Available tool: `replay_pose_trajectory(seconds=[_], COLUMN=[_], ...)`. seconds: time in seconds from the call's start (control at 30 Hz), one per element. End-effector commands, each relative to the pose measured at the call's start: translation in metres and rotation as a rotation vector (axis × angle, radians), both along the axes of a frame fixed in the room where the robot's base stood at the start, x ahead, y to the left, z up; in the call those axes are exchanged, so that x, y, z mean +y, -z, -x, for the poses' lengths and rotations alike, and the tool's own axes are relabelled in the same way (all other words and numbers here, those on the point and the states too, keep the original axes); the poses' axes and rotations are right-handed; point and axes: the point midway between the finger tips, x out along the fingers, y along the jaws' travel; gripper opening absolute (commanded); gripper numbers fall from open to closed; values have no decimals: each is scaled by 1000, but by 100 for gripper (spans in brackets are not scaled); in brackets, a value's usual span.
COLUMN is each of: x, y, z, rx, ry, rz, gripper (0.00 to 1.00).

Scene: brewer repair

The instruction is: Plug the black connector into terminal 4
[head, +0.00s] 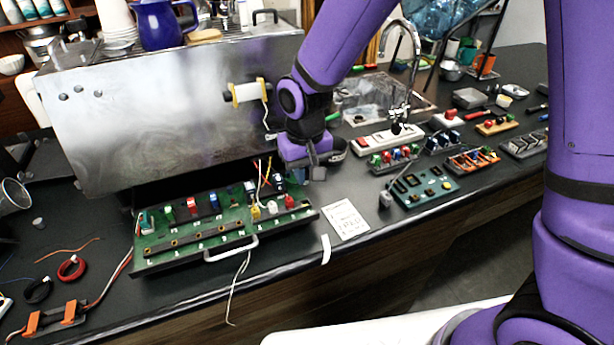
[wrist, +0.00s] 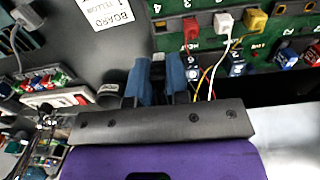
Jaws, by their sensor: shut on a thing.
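My gripper (wrist: 160,78) is shut on a small dark piece, seemingly the black connector (wrist: 158,68), mostly hidden between the blue fingers. In the head view my gripper (head: 316,172) hangs over the counter, just beyond the right back corner of the green terminal board (head: 190,256). The piece is apart from the board. I cannot make out the socket of terminal 4.
The metal brewer (head: 180,110) stands behind the board. A handle (head: 232,249) projects from the board's front. Loose orange and white wires pass close to my gripper. A paper card (head: 342,220) lies on the right; a teal panel (head: 424,186) and a power strip (head: 385,141) stand farther right.

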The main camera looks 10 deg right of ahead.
Motion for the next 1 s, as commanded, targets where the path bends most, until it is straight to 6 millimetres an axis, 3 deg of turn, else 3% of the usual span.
replay_pose_trajectory(seconds=[0.77, 1.0], x=[0, 0], y=[59, 57], z=[1, 0], rx=[3, 1], ry=[0, 0], rz=[2, 0], gripper=[0, 0])
